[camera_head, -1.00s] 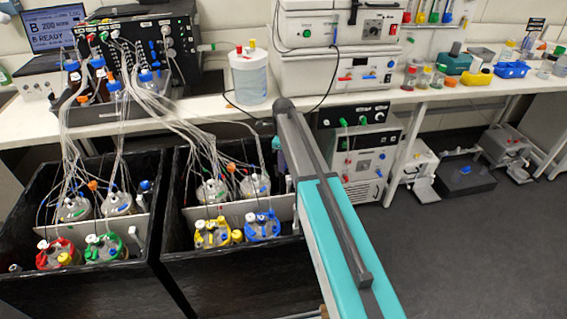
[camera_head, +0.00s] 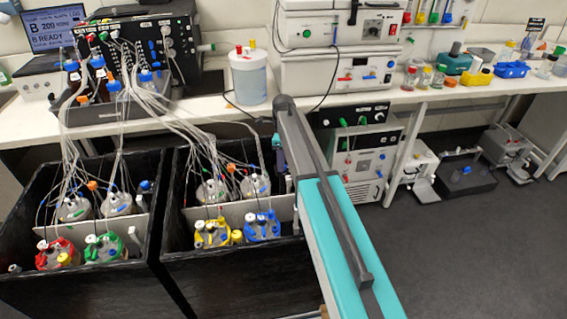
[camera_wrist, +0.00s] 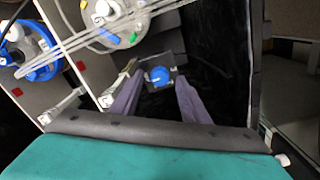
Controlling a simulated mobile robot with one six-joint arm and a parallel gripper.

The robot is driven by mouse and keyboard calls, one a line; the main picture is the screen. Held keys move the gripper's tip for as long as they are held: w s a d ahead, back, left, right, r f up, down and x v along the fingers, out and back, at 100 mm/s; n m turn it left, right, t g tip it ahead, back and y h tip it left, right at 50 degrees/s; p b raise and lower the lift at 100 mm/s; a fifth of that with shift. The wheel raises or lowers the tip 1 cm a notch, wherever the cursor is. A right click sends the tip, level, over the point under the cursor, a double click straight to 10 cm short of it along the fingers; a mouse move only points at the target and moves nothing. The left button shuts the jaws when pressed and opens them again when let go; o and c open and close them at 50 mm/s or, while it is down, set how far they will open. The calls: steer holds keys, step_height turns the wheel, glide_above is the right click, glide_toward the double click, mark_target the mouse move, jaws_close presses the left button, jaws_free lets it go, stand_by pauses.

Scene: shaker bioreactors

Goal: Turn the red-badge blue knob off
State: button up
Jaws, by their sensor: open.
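In the wrist view, a round blue knob (camera_wrist: 158,76) sits on a small grey bracket in the dark corner of a black tub. My gripper (camera_wrist: 160,79) is open, with one purple-grey finger on each side of the knob. Whether either finger touches the knob cannot be told. Which way the knob is turned is not clear. In the head view my arm hides this knob and most of my gripper.
A white post (camera_wrist: 120,82) stands left of the fingers. A bottle (camera_wrist: 112,22) with tubing and a blue-collared bottle (camera_wrist: 32,50) are at upper left. The black tub wall (camera_wrist: 238,70) rises close on the right. The bench (camera_head: 230,112) runs behind; open floor (camera_head: 470,250) lies right.

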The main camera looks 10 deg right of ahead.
step_height(320, 180, up, 13)
steer(key=b, duration=0.2)
steer(key=shift+f, duration=0.2)
stand_by(0.8)
